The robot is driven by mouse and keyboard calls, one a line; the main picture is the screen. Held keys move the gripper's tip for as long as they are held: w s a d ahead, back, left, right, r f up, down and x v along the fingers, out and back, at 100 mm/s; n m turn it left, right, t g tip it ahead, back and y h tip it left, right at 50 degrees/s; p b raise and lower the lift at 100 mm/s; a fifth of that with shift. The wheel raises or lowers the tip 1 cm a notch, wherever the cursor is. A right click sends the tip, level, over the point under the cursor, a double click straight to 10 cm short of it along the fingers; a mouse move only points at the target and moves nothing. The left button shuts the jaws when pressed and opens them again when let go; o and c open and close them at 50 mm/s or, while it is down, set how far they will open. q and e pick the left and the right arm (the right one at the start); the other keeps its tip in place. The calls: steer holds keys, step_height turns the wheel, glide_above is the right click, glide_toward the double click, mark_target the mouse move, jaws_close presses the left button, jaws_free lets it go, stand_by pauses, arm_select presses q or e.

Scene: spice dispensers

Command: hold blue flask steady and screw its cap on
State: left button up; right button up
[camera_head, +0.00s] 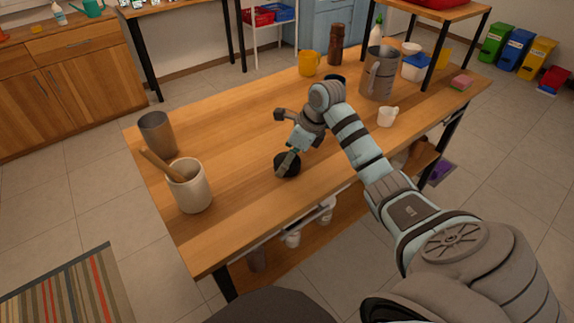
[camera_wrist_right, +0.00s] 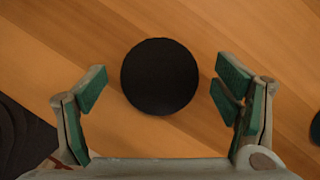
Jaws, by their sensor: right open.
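A round black piece (camera_head: 291,168), which looks like a cap, rests on the wooden table near its front edge. In the right wrist view the black disc (camera_wrist_right: 160,76) sits between the green-padded fingers of my right gripper (camera_wrist_right: 162,85), with clear gaps on both sides. My right gripper (camera_head: 288,150) is open, over the black piece. A dark, possibly blue, vessel (camera_head: 338,79) stands farther back, partly hidden by my right arm; I cannot tell whether it is the blue flask. My left gripper is out of view.
A grey cup (camera_head: 157,133) and a cream crock (camera_head: 190,190) with a wooden tool stand at the left. A yellow mug (camera_head: 309,63), brown mill (camera_head: 336,45), grey pitcher (camera_head: 378,80) and white cup (camera_head: 387,117) stand behind and right. The table's left middle is clear.

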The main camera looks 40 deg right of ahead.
steer(key=c, duration=1.1)
steer(key=shift+r, duration=0.15)
step_height(320, 180, up, 20)
steer(key=p, duration=1)
